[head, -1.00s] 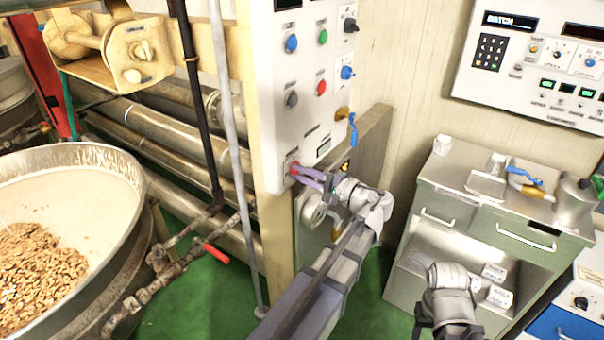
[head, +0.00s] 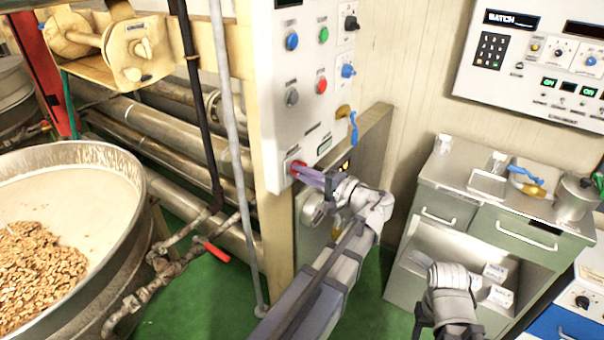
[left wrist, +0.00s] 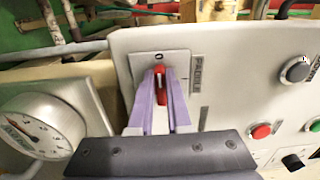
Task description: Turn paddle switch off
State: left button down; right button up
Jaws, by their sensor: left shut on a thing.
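The paddle switch is a red handle (left wrist: 160,84) on a square plate (left wrist: 176,62) at the lower corner of the white control panel. In the left wrist view the handle lies in line with the "0" mark, beside a "PADDLE" label (left wrist: 196,73). The switch (head: 294,165) also shows in the head view, partly covered. My left gripper (left wrist: 161,100), with purple fingers, is shut on the red handle, one finger on each side. In the head view the left gripper (head: 304,173) reaches the panel's lower edge. My right gripper (head: 424,262) is over the cabinet, away from the switch, its fingers unclear.
Other knobs and buttons, such as a red button (head: 321,86), sit higher on the panel (head: 267,120). A round gauge (left wrist: 42,130) is close beside the left gripper. A kettle (head: 110,165) of nuts stands left. A grey cabinet (head: 450,172) stands right.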

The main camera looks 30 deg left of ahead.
pick_arm(q)
jog(key=shift+f, duration=0.1)
jog(key=c, duration=0.9)
grip_release()
jog(key=shift+o, duration=0.2)
jog(key=d, duration=0.7)
jog(key=shift+s+d, duration=0.35)
jog(key=shift+d, duration=0.05)
jog(key=s+d+f+m+h+p, duration=0.2)
jog(key=s+d+f+h+p, duration=0.3)
jog(key=s+d+f+h, duration=0.35)
jog(key=s+d+f+h+p, duration=0.1)
jog(key=s+d+f+h, duration=0.1)
jog(key=d, duration=0.5)
jog(key=s+d+f+m+g+h+p, duration=0.1)
jog(key=s+d+f+h+p, duration=0.1)
jog(key=s+d+h, duration=0.2)
jog(key=d+h, duration=0.2)
jog(key=d, duration=0.1)
jog(key=shift+f, duration=0.35)
